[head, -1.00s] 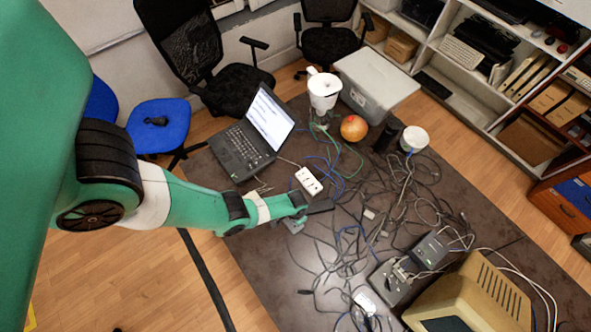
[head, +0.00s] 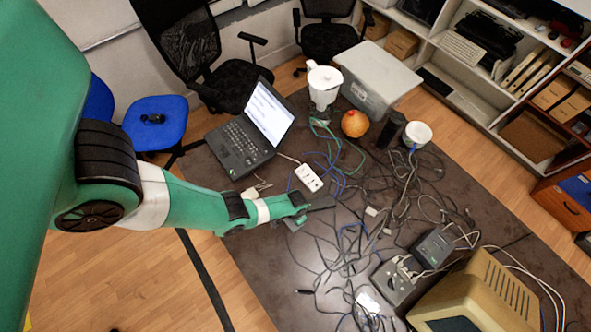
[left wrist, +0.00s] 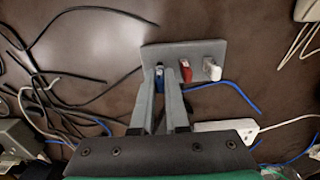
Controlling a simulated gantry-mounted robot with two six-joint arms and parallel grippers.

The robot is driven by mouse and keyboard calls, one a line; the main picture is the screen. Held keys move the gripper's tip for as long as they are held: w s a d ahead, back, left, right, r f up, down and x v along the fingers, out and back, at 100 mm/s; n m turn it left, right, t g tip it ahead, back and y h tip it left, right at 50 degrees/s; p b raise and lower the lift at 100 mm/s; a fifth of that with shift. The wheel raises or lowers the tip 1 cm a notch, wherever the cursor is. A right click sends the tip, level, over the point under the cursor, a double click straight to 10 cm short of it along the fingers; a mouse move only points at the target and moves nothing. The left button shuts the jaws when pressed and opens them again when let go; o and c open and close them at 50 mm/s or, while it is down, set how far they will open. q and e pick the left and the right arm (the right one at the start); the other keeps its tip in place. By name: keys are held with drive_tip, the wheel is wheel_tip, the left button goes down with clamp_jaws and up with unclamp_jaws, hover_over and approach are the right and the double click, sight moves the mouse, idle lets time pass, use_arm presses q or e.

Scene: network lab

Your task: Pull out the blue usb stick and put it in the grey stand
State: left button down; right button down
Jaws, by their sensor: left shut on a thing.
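The grey stand (left wrist: 208,50) is a flat grey block on the dark table, in the upper middle of the left wrist view. A red usb stick (left wrist: 186,72) is in its middle and a white one (left wrist: 212,69) toward its right end. The blue usb stick (left wrist: 160,72) is at its left end, between the tips of my left gripper (left wrist: 160,76), which is shut on it. I cannot tell how deep the stick sits. In the head view my left gripper (head: 302,206) is low over the table, partly covering the stand (head: 322,203). My right gripper is not in view.
A white power strip (head: 308,177) lies close by, toward the laptop (head: 240,145). Tangled cables (head: 345,240) spread over the table beside the stand. A blender (head: 324,85), an orange-red round object (head: 354,123) and a beige monitor (head: 480,290) stand farther off.

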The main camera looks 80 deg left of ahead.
use_arm(q)
drive_tip(key=shift+f+b, duration=0.7)
drive_tip(key=shift+f, duration=0.05)
idle(1.2)
drive_tip(key=c, duration=0.8)
unclamp_jaws()
drive_tip(key=shift+c, duration=0.2)
drive_tip(key=shift+r, duration=0.2)
wheel_tip(320, 180, up, 12)
drive_tip(key=p, duration=1.2)
drive_tip(key=shift+f, duration=0.35)
